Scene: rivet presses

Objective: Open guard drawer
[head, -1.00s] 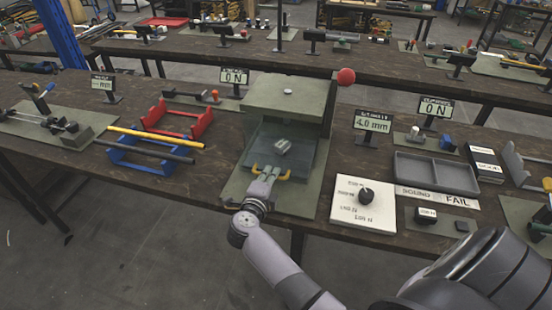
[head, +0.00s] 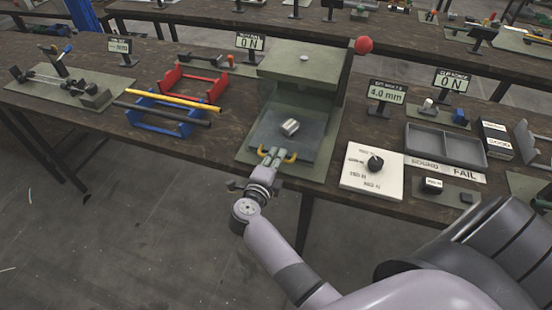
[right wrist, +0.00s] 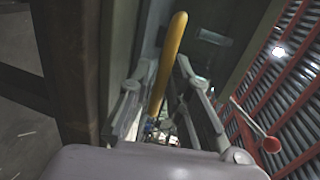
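The green-grey press (head: 302,62) stands on the bench. Its guard drawer (head: 312,137) is a grey tray pulled partly out at the front, with a small silver block (head: 289,127) lying on it. The drawer's yellow handle (head: 290,158) is at its front edge. My right gripper (head: 274,156) is at the middle of the handle, its fingers on either side of the bar. In the right wrist view the yellow bar (right wrist: 168,62) runs between the fingers (right wrist: 162,105); the exact contact is partly hidden. My left gripper is out of view.
A white dial panel (head: 372,172), a grey two-part tray (head: 446,146) and a 4.0 mm display (head: 388,93) are to the right. Red (head: 188,90) and blue (head: 165,120) racks with rods are to the left. A red ball (head: 363,45) sits beside the press top. Open floor lies before the bench.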

